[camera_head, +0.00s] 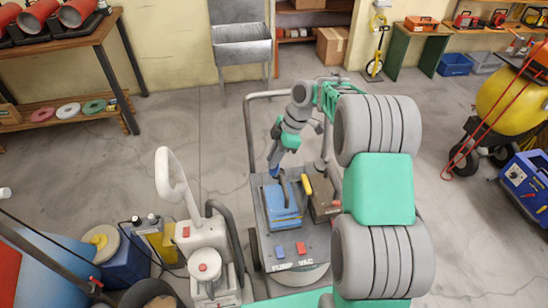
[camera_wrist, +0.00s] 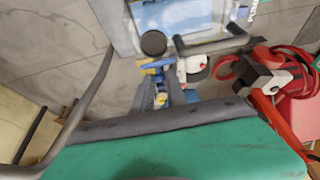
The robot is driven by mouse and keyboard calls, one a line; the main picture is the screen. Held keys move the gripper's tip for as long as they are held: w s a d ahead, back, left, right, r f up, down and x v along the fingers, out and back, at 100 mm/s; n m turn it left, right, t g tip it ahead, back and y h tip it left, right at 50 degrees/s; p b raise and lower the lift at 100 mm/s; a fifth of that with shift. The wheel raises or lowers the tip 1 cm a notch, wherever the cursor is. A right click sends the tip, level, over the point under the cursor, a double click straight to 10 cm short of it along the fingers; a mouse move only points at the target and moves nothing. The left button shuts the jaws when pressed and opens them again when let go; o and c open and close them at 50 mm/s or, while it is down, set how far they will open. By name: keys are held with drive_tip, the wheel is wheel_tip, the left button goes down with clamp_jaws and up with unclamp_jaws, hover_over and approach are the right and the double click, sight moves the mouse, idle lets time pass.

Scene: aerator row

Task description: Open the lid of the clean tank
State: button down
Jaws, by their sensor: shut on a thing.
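The wheeled machine (camera_head: 300,262), marked on its front, carries a blue tank (camera_head: 283,216) at left and a brown tank (camera_head: 324,207) at right. A dark handle stands on the blue tank, and a yellow part is beside it. Neither tank is labelled clean as far as I can see. My gripper (camera_head: 274,162) reaches down at the blue tank's back left edge. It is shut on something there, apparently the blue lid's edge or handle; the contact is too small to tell. In the wrist view the blue tank (camera_wrist: 178,14) is at the top, beyond my gripper (camera_wrist: 160,67).
A grey metal frame (camera_head: 249,130) rises at the machine's back. A white upright machine (camera_head: 205,245) stands close at left. A sink (camera_head: 241,45) and a workbench (camera_head: 60,42) are at the back. A yellow drum (camera_head: 505,100) is at right. Floor between is clear.

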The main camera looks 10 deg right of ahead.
drive_tip(key=shift+a+f+b, duration=0.15)
drive_tip(key=shift+b, duration=0.45)
drive_tip(key=b, duration=0.1)
drive_tip(key=h+b, duration=0.1)
drive_tip(key=shift+a+f+b, duration=0.2)
drive_tip(key=shift+a+b, duration=0.05)
drive_tip(key=shift+b, duration=0.15)
drive_tip(key=a+h+b, duration=0.1)
drive_tip(key=b, duration=0.2)
drive_tip(key=shift+f+b, duration=0.15)
drive_tip(key=shift+b, duration=0.25)
drive_tip(key=shift+a+r+h+b, duration=0.2)
drive_tip(key=shift+a+h+b, duration=0.3)
drive_tip(key=shift+h+b, duration=0.5)
drive_tip(key=shift+a+r, duration=0.25)
drive_tip(key=shift+a, duration=0.1)
drive_tip(key=a+h+p, duration=0.1)
drive_tip(key=h+p, duration=0.1)
drive_tip(key=p, duration=0.4)
drive_tip(key=a+f+h+p, duration=0.1)
drive_tip(key=h+p, duration=0.1)
drive_tip(key=p, duration=0.5)
drive_tip(key=a+h+p, duration=0.1)
drive_tip(key=h+p, duration=0.2)
drive_tip(key=p, duration=0.3)
drive_tip(key=shift+f+p, duration=0.3)
drive_tip(key=shift+f, duration=0.1)
